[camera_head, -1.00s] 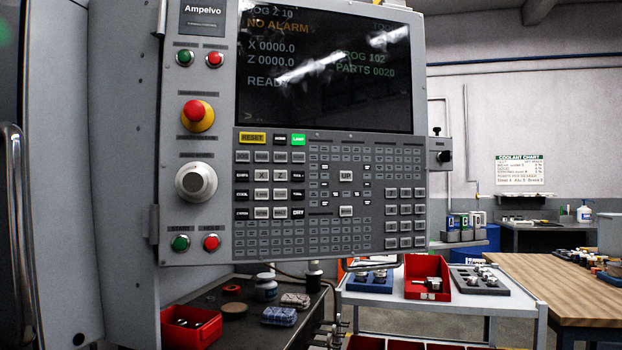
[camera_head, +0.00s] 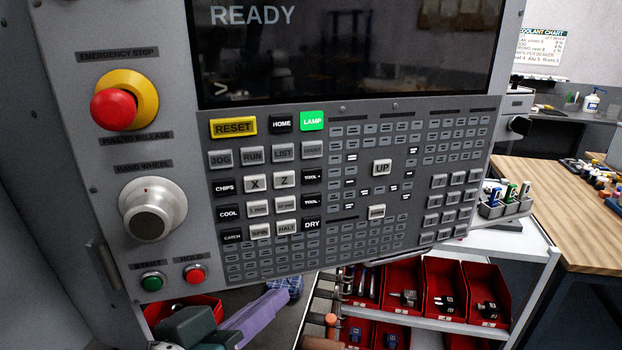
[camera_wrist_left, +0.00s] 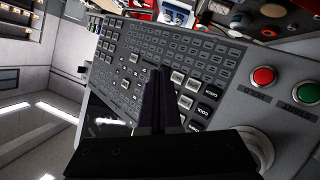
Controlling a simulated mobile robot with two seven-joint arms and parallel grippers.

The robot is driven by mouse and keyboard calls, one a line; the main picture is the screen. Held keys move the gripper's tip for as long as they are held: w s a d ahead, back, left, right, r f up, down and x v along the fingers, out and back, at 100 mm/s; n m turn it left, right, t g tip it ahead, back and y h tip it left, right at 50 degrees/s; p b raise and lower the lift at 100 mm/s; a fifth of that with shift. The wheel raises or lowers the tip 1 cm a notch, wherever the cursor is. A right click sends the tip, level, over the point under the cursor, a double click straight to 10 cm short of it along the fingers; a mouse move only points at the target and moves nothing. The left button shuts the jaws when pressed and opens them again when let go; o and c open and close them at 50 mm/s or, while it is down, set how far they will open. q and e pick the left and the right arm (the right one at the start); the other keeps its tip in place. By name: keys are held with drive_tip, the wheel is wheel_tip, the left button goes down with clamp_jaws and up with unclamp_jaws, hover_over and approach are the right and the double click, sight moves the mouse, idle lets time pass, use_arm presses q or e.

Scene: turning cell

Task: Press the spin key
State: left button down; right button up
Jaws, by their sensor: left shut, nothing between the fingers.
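The spin key (camera_head: 260,231) is a light grey key labelled SPIN in the lower key row of the control panel (camera_head: 215,250), between the CATCH key (camera_head: 232,236) and the HALT key (camera_head: 287,228). My left gripper (camera_head: 283,297) comes in low in the head view, below the key block and apart from the spin key. In the left wrist view its dark fingers (camera_wrist_left: 158,75) are shut together, empty, and point over the keypad, which shows sideways. They hide part of the keys there, and I cannot make out the spin key. My right gripper is not in view.
The hand wheel (camera_head: 152,207), emergency stop (camera_head: 118,105), green start button (camera_head: 152,281) and red hold button (camera_head: 194,273) stick out left of the keys. Below the panel is a cart with red bins (camera_head: 445,290). A wooden table (camera_head: 560,200) stands at right.

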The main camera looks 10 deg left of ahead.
use_arm(q)
drive_tip(key=shift+w+a+r, duration=0.1)
drive_tip(key=shift+w+r, duration=0.15)
drive_tip(key=shift+w, duration=0.05)
drive_tip(key=b, duration=0.4)
approach(279, 235)
drive_tip(key=w+d+f, duration=0.2)
drive_tip(key=shift+w+a+r, duration=0.2)
drive_tip(key=shift+w, duration=0.25)
drive_tip(key=shift+w+a+r, duration=0.2)
drive_tip(key=shift+w, duration=0.2)
idle(1.1)
